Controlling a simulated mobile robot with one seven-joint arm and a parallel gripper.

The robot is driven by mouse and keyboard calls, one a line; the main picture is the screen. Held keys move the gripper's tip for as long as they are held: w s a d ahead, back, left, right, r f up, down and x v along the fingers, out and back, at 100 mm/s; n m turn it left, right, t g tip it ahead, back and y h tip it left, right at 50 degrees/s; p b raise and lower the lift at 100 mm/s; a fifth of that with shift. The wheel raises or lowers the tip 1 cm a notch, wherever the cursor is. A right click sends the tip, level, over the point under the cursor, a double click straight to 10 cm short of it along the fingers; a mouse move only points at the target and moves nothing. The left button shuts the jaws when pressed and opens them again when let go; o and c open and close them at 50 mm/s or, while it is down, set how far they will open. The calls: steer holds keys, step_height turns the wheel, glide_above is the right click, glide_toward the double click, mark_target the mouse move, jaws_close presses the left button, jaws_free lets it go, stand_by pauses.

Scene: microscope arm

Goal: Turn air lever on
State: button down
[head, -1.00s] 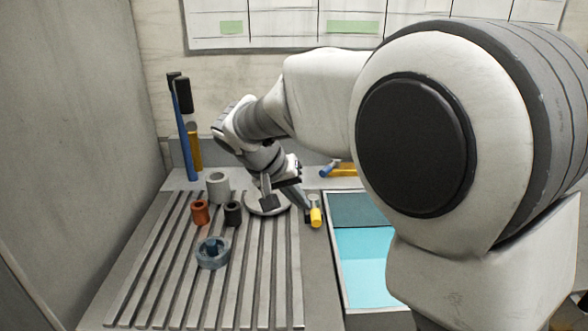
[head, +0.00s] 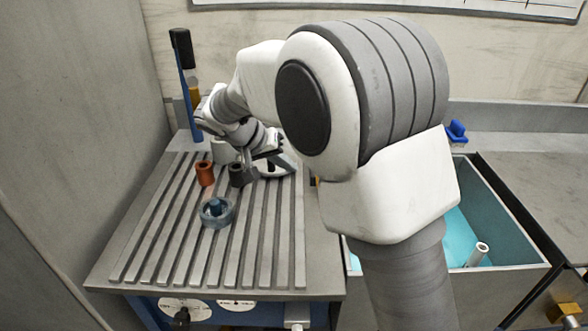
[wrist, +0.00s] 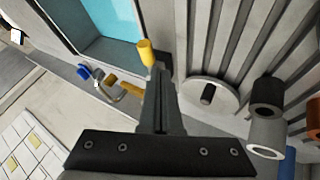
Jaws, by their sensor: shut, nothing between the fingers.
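No lever carries a readable label, so I cannot tell which one is the air lever. In the wrist view a blue handle (wrist: 84,72) and a yellow handle (wrist: 124,84) stand on fittings along the ledge by the sink. Another yellow-ended piece (wrist: 146,50) lies just beyond my fingertips; whether they touch is unclear. My gripper (wrist: 158,75) is shut and empty, low over the bench edge between the sink and the slatted board. In the head view my arm hides that area. A blue handle (head: 456,131) shows at the back of the sink.
The slatted board (head: 170,245) holds an orange cup (head: 204,173), a dark cup (head: 238,175) and a blue-grey ring-shaped piece (head: 217,212). Tall bottles or tools (head: 187,80) stand in the back left corner. The sink (head: 505,250) is at the right. Dials (head: 235,302) show on the front panel.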

steer(key=x, duration=0.8)
steer(key=shift+w+d+f, duration=0.1)
steer(key=shift+d+f, duration=0.05)
steer(key=shift+f, duration=0.1)
steer(key=shift+b, duration=0.4)
